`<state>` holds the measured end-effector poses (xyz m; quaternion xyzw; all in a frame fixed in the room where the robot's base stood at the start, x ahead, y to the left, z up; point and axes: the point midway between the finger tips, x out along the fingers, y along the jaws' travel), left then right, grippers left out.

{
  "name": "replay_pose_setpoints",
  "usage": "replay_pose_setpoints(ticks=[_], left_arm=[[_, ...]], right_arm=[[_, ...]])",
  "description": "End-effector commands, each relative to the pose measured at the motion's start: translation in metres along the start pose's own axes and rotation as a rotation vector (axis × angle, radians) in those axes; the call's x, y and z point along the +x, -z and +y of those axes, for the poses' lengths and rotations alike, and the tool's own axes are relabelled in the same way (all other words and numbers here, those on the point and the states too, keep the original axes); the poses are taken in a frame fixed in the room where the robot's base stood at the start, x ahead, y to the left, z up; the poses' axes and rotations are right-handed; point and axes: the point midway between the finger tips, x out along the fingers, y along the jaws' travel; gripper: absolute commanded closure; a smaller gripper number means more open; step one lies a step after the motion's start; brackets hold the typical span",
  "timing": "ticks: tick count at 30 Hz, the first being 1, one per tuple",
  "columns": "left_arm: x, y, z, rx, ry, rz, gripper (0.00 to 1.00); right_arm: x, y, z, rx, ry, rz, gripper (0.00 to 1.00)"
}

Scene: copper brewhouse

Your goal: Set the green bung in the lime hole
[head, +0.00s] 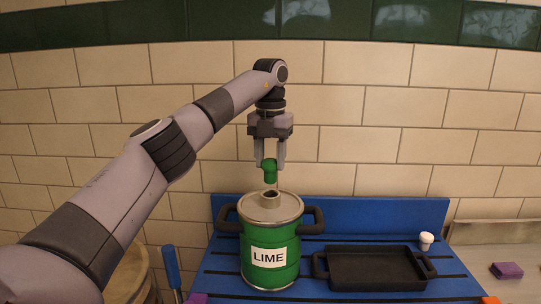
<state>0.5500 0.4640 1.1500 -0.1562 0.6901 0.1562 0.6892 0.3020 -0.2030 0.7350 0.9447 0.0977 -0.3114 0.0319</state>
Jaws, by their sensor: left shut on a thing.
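My left gripper (270,160) points straight down and is shut on the green bung (270,171). The bung is held above the lid of a green keg labelled LIME (270,237). The lime hole (270,194) is a dark opening in the middle of the keg's grey lid. The bung's lower tip hangs close over the hole; I cannot tell whether it touches the rim. The keg stands upright on a blue slatted bench. My right gripper is not in view.
A black tray (373,270) with side handles lies right of the keg. A white stopper (426,241) stands behind its right end. The blue bench (335,212) has a raised back panel. A purple block (506,270) lies at the right.

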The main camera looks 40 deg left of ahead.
Motion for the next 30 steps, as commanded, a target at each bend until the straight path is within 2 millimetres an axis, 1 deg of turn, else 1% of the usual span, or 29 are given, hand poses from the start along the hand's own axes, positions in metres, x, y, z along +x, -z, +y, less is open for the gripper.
replay_pose_setpoints(ticks=[14,30], left_arm=[[0.001,0.0,0.0,0.001,0.001,-0.001,0.93],[0.012,0.0,0.0,0.0,0.001,-0.001,0.93]], right_arm=[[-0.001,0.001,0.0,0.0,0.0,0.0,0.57],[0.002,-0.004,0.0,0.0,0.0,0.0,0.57]])
